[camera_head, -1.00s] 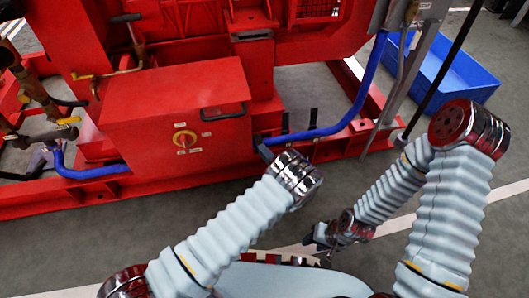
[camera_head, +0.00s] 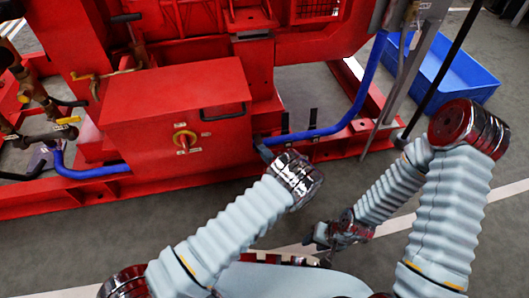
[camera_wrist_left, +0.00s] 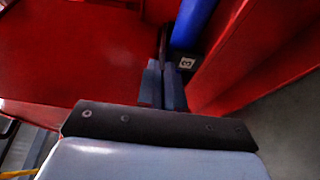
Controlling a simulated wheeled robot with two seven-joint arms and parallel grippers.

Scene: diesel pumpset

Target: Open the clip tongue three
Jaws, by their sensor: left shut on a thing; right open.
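In the head view my left gripper (camera_head: 263,149) is at the right side of the red box, by the blue hose (camera_head: 300,135); the tongue cannot be made out there. My right gripper (camera_head: 318,240) is open, low in the middle and away from the machine.
Two black upright pieces (camera_head: 285,122) rise along the hose. A blue crate (camera_head: 455,75) lies at the right back.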

